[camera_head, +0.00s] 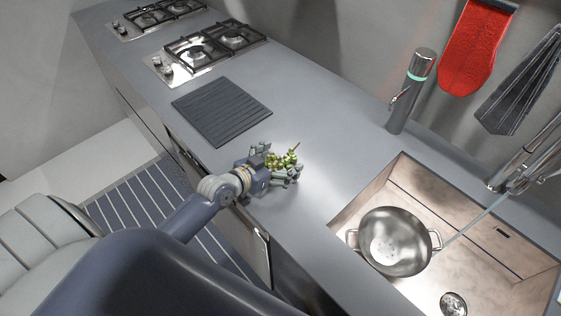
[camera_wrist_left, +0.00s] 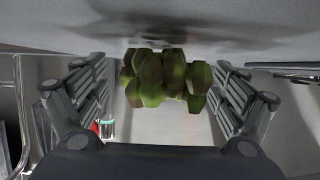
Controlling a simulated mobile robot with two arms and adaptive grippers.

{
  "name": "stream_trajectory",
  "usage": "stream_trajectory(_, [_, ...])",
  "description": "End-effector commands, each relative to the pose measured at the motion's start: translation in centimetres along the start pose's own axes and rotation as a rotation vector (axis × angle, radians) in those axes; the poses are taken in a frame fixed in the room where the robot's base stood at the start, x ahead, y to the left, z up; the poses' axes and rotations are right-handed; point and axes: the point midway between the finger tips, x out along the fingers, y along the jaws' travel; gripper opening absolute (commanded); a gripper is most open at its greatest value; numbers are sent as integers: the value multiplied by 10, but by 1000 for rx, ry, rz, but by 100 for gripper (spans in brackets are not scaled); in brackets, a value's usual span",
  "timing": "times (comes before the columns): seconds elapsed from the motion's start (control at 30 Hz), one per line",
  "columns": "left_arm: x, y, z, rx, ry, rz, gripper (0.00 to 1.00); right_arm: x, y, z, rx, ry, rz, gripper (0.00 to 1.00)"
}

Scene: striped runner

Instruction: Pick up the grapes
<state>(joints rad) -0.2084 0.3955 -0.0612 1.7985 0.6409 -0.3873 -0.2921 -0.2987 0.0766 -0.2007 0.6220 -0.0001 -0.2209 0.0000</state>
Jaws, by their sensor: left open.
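A small bunch of green grapes (camera_head: 283,161) lies on the grey countertop (camera_head: 318,125), between the dark ribbed mat and the sink. My left gripper (camera_head: 277,163) is at the grapes, with its fingers apart on either side of them. In the left wrist view the grapes (camera_wrist_left: 163,80) hang in view between the two open fingers, and a gap shows on both sides. I cannot tell whether any finger touches them. My right gripper is not in view.
A dark ribbed mat (camera_head: 221,110) lies to the left of the grapes, with gas hobs (camera_head: 205,51) beyond it. The counter behind the grapes is clear.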

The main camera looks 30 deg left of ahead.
Motion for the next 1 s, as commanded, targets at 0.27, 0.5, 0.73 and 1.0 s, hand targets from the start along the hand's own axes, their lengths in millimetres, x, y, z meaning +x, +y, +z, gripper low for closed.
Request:
stream_trajectory(0.27, [0,0,0,0,0,0,72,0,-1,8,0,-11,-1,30])
stream_trajectory(0.5, [0,0,-1,0,2,0,34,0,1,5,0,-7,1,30])
stream_trajectory(0.73, [0,0,-1,0,2,0,34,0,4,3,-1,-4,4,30])
stream_trajectory(1.0, [-5,0,-14,1,6,1,34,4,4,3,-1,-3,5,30])
